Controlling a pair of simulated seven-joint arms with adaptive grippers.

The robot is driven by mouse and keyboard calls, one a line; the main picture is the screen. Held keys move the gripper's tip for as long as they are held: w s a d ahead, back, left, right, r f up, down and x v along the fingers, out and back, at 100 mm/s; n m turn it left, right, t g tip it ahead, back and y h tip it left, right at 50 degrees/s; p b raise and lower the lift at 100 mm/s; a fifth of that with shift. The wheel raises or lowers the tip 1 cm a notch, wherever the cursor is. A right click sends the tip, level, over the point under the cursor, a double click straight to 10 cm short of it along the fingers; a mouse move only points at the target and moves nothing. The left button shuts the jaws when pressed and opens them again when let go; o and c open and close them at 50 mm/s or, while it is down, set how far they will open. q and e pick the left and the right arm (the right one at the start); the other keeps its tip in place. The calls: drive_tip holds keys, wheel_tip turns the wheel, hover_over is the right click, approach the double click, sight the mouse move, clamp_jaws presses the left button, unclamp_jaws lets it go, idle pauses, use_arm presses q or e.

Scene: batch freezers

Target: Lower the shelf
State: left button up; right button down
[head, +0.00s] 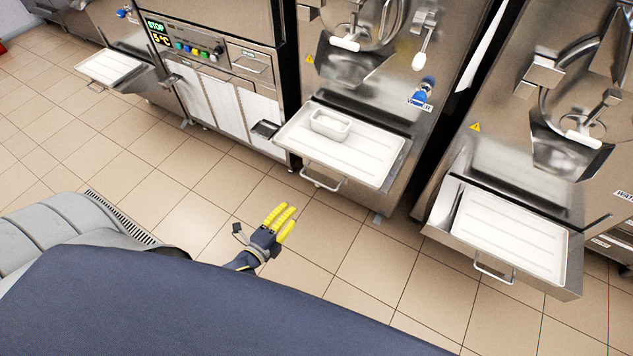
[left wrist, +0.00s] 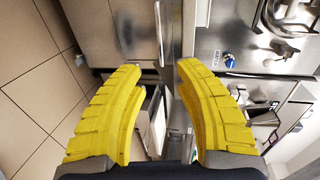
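The middle machine's shelf (head: 365,160) stands out level from its front, with a white ribbed top and a wire handle (head: 322,182) at its front edge. A steel edge and a handle bar (left wrist: 159,32) show beyond the fingertips. My right gripper is not in view.
A similar shelf (head: 510,236) with a handle stands out from the right machine, and another (head: 108,68) from the left one. A cabinet (head: 232,97) with white panels is left of the middle machine. The tiled floor (head: 170,185) before the machines is clear.

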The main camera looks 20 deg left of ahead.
sight(316, 181)
use_arm(q)
drive_tip(key=x, duration=1.7)
drive_tip(key=shift+w+d+f, duration=0.1)
drive_tip(key=shift+w, duration=0.05)
clamp_jaws()
